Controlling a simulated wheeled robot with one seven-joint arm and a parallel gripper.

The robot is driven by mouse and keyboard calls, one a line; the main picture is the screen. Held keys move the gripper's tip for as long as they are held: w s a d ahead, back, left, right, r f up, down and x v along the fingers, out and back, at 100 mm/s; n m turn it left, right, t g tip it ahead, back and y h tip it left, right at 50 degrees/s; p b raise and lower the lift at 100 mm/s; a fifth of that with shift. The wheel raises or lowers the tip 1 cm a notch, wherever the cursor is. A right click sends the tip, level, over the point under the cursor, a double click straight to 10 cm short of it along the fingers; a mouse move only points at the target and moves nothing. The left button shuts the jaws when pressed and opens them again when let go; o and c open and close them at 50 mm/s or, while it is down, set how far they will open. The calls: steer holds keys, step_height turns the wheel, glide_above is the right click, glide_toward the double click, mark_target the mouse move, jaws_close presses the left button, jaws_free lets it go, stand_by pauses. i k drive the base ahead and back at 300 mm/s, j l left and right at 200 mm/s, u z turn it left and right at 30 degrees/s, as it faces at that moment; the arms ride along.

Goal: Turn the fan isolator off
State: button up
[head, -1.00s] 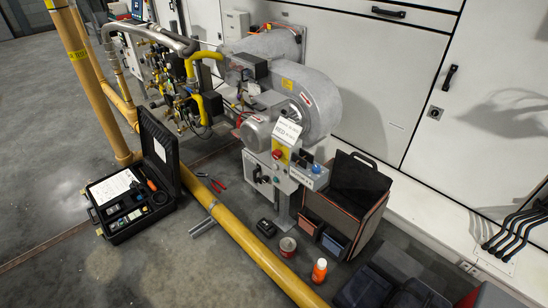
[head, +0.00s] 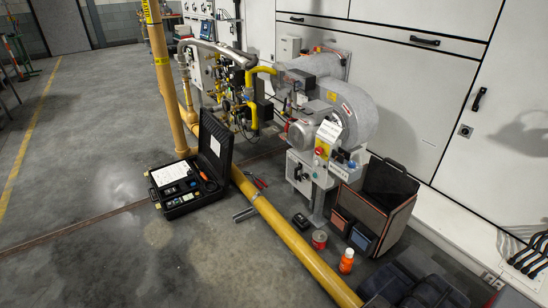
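A grey control station on a post (head: 319,203) stands in front of the burner fan (head: 354,113). It carries a yellow plate with a red knob (head: 321,152), a blue button (head: 351,164) to its right, and a grey box with a black handle (head: 298,174) on its lower left. These are small, and I cannot read which one is marked as the fan isolator or what position it is in. A white sign with red lettering (head: 328,132) sits above the red knob. My gripper is not in view.
A yellow pipe (head: 283,230) runs along the floor before the station. An open black case (head: 220,152), pliers (head: 258,182), a tin (head: 319,239), an orange bottle (head: 346,261) and a tool bag (head: 393,190) lie around.

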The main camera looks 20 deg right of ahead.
mark_target(319, 151)
steer(key=i+u, duration=0.7)
steer(key=i+l, duration=0.1)
steer(key=i, duration=0.55)
steer(key=i+l, duration=0.15)
steer(key=i, duration=0.5)
steer(key=i+l, duration=0.1)
steer(key=i, duration=0.55)
steer(key=i+z, duration=0.35)
steer(key=i+j+z, duration=0.1)
steer(key=z, duration=0.2)
steer(key=i+j+z, duration=0.15)
steer(key=z, duration=0.2)
steer(key=i, duration=0.1)
